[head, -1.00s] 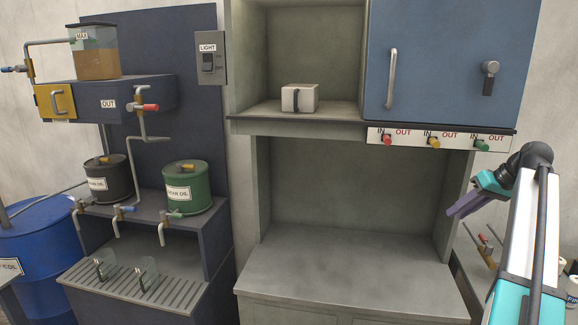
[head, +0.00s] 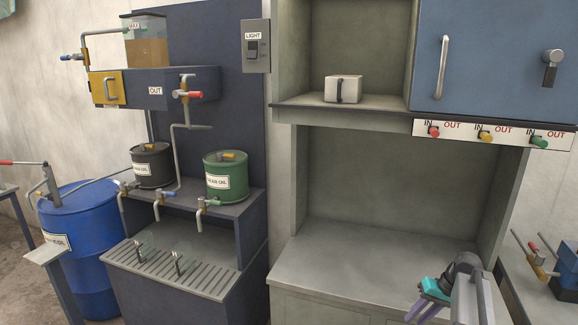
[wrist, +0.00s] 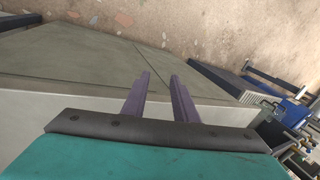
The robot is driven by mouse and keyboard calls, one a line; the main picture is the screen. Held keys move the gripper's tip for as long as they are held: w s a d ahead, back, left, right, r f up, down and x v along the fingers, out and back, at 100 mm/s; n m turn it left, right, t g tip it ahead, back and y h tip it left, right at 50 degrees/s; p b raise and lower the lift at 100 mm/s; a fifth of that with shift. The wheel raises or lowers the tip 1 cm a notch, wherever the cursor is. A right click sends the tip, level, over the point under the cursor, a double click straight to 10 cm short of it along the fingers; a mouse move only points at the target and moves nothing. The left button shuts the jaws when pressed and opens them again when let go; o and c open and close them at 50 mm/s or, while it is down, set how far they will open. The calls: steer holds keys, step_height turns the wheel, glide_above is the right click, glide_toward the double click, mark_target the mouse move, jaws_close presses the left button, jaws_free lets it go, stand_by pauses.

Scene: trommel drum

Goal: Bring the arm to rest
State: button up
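My gripper (head: 428,308) shows at the lower right of the head view, low in front of the grey workbench (head: 350,262). Its two purple fingers also show in the wrist view (wrist: 160,92). They are apart with nothing between them, so the gripper is open and empty. In the wrist view the fingers point over a pale grey surface and its edge. My arm is folded low, and part of it is cut off by the bottom of the head view.
A blue cabinet door (head: 490,60) is shut above the bench. A pale box with a dark handle (head: 343,89) sits on the shelf (head: 300,101). A blue drum (head: 85,245) and an oil stand (head: 235,275) are at left. The bench top is clear.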

steer(key=s+a+f+g+b, duration=0.1)
steer(key=s+a+f, duration=0.45)
steer(key=f, duration=0.25)
steer(key=s+a+f+g+h+b, duration=0.1)
steer(key=s+a+f+g, duration=0.1)
steer(key=s+a+f, duration=0.5)
steer(key=s+a+f+g+b, duration=0.15)
steer(key=a+f, duration=0.25)
steer(key=f, duration=0.6)
steer(key=s+a+f+g+h, duration=0.1)
steer(key=s+f, duration=0.3)
steer(key=s, duration=0.4)
steer(key=s+a+f+n+h+b, duration=0.1)
steer(key=s+a+f, duration=0.3)
steer(key=s, duration=0.4)
steer(key=s+a+f+g+h+b, duration=0.1)
steer(key=s+a+f, duration=0.1)
steer(key=s+f, duration=0.4)
steer(key=shift+s+a+f+n+g, duration=0.25)
steer(key=shift+s+a+n+g, duration=0.1)
steer(key=shift+s, duration=0.8)
